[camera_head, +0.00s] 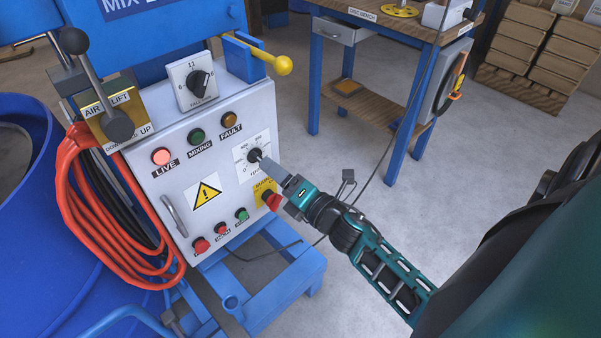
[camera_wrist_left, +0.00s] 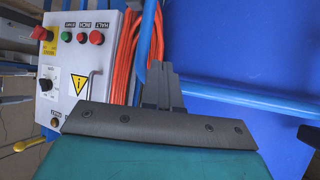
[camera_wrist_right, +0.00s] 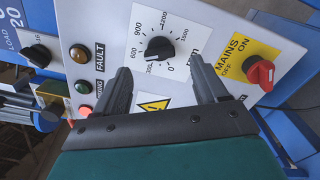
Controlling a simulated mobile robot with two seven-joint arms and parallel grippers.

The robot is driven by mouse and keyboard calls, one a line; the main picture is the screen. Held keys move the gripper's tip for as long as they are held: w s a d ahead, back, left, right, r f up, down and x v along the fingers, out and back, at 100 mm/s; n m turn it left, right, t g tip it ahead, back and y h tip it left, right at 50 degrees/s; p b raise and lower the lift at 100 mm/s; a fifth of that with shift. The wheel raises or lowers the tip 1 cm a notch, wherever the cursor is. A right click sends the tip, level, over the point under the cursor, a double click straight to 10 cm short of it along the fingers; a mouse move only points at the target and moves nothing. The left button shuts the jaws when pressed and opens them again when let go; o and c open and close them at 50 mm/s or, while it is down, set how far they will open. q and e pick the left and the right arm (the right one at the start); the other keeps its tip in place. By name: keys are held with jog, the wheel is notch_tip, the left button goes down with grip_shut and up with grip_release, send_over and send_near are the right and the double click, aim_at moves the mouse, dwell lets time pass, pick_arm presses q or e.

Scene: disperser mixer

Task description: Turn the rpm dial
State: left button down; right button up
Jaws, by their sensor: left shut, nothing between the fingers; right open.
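The rpm dial is a black knob (camera_head: 254,156) on a white scale plate on the right of the grey control panel (camera_head: 190,235). In the right wrist view the knob (camera_wrist_right: 159,48) sits in the middle of its numbered scale. My right gripper (camera_head: 267,166) is at the dial, its fingers open. In the right wrist view its fingertips (camera_wrist_right: 160,72) are spread left and right of the knob; whether they touch it I cannot tell. The dial (camera_wrist_left: 46,85) also shows in the left wrist view. My left gripper (camera_wrist_left: 160,78) is shut and empty, away from the dial.
A red mains switch (camera_head: 271,199) on a yellow plate is just below the dial. Lamps (camera_head: 197,136) and push buttons (camera_head: 221,228) surround it, with another dial (camera_head: 198,82) above. Orange cable (camera_head: 100,220) hangs at the left. A blue workbench (camera_head: 393,110) stands behind.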

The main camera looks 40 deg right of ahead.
pick_arm(q)
jog(key=shift+s+f, duration=0.1)
jog(key=shift+f, duration=0.05)
pick_arm(e)
jog(key=s+d, duration=0.1)
jog(key=s, duration=0.6)
jog(key=shift+s, duration=0.35)
pick_arm(q)
jog(key=shift+d, duration=0.1)
jog(key=shift+y, duration=0.4)
jog(key=r+p, duration=0.1)
jog(key=p, duration=0.1)
jog(key=a+r+p, duration=0.1)
jog(key=p, duration=0.1)
jog(key=s+a+r+p, duration=0.1)
jog(key=p, duration=0.1)
jog(key=shift+s+a+r+p, duration=0.1)
jog(key=shift+a+r+p, duration=0.15)
jog(key=shift+r+p, duration=0.1)
pick_arm(e)
jog(key=s+a+f+m+g, duration=0.2)
jog(key=s+a+m+g, duration=0.1)
jog(key=m, duration=0.8)
jog(key=s+a+f+m+g, duration=0.2)
jog(key=s+a+m+g, duration=0.2)
jog(key=m, duration=0.7)
jog(key=shift+s+a+f, duration=0.15)
jog(key=shift+a, duration=0.7)
